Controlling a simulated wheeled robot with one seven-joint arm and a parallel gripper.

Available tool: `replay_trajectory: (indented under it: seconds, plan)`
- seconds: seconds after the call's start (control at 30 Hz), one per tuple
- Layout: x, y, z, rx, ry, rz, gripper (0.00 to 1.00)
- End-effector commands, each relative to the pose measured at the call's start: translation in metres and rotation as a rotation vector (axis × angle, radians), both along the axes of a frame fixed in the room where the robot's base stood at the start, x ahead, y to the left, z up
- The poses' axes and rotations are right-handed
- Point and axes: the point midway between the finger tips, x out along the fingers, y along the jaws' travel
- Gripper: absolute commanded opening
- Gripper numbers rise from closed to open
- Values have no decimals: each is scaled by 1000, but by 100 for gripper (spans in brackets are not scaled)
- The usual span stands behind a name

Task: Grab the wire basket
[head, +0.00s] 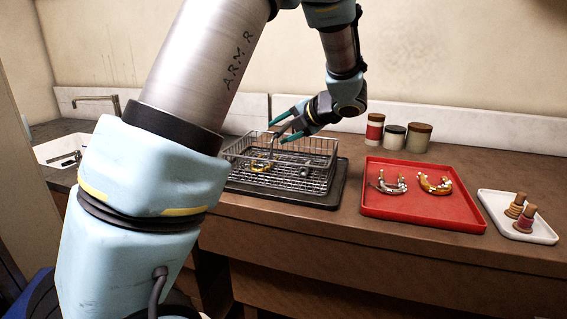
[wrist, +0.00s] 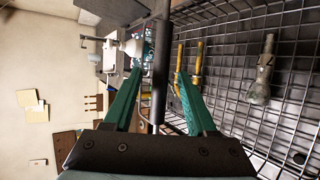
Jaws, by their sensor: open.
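The grey wire basket (head: 312,178) stands on a dark mat or tray on the counter, with brass and silvery parts lying in it. Its mesh fills the right of the wrist view (wrist: 290,75). My gripper (head: 280,129) is over the far left part of the basket, at about rim height, fingers pointing left. In the wrist view my open gripper (wrist: 160,75) has one green finger on each side of a dark bar, which seems to be part of the basket's rim or handle. I see gaps beside the bar; contact cannot be told.
A white tray (head: 545,232) with spools is farther right. Several lidded jars (head: 394,137) stand behind the red tray. A sink (head: 62,150) is at the left. Bare counter shows along the front edge.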

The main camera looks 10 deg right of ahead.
Motion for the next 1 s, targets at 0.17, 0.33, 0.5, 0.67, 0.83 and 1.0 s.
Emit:
replay_trajectory:
  seconds: [0.17, 0.33, 0.5, 0.67, 0.83, 1.0]
  plan:
    - [0, 0, 0, 0, 0, 0, 57]
    - [0, 0, 0, 0, 0, 0, 38]
    - [0, 0, 0, 0, 0, 0, 19]
    - [0, 0, 0, 0, 0, 0, 1]
    - [0, 0, 0, 0, 0, 0, 0]
    - [0, 0, 0, 0, 0, 0, 0]
